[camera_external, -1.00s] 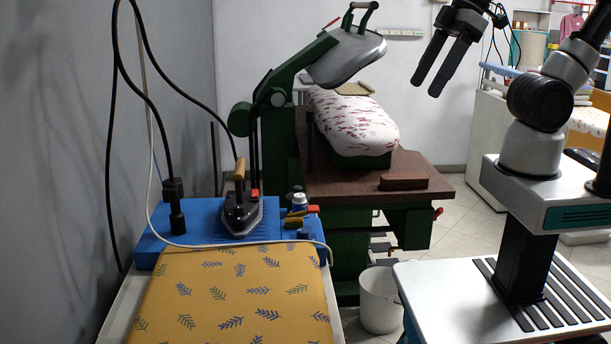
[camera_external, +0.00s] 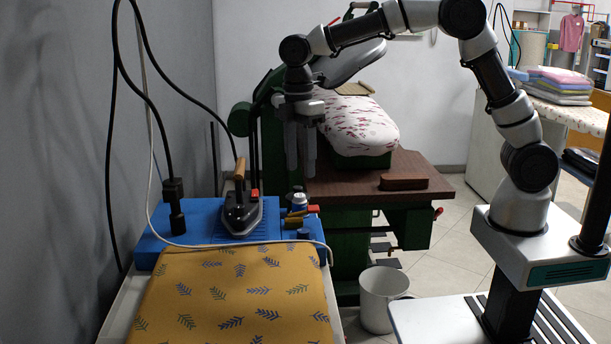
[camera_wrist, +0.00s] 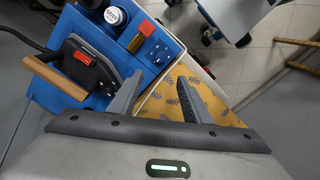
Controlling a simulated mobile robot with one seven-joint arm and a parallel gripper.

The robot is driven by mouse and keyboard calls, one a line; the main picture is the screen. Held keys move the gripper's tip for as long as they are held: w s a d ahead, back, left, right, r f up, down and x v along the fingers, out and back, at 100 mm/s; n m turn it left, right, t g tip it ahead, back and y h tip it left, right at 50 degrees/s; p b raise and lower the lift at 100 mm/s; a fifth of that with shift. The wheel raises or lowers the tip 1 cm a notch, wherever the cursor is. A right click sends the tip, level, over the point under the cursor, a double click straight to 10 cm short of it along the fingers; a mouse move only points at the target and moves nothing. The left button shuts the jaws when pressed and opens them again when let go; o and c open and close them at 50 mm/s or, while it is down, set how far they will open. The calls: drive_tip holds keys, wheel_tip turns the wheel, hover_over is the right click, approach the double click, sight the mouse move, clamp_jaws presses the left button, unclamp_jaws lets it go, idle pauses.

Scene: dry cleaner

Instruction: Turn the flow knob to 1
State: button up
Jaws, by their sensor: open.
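A small dark blue knob, which appears to be the flow knob (camera_external: 303,234), sits at the right end of the blue ironing station (camera_external: 207,213). It also shows in the wrist view (camera_wrist: 159,55), on the blue panel just beyond my fingertips; its scale is too small to read. My gripper (camera_external: 301,172) points down with its two fingers apart and empty. It hangs above the station's right end, clear of the knob. In the wrist view my gripper (camera_wrist: 160,78) has a finger on either side, with the knob in the gap between them.
An iron (camera_external: 242,212) with a wooden handle stands left of the knob. The yellow ironing board (camera_external: 235,295) lies in front. Behind are the green press (camera_external: 285,130) and its brown table (camera_external: 345,185).

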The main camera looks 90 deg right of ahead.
sight(303, 230)
drive_tip(key=f, duration=0.5)
drive_tip(key=f+b, duration=0.1)
drive_tip(key=f, duration=0.5)
drive_tip(key=f+b, duration=0.1)
drive_tip(key=f, duration=0.4)
drive_tip(key=shift+s+a+f, duration=0.25)
drive_tip(key=shift+a+f, duration=0.05)
drive_tip(key=shift+f, duration=0.1)
drive_tip(key=c, duration=1)
drive_tip(key=shift+c, duration=0.2)
drive_tip(key=shift+m, duration=0.4)
drive_tip(key=m+p, duration=0.1)
drive_tip(key=m, duration=0.3)
drive_tip(key=shift+r+m, duration=0.1)
drive_tip(key=shift+m, duration=0.3)
drive_tip(key=m+p, duration=0.1)
drive_tip(key=m, duration=0.5)
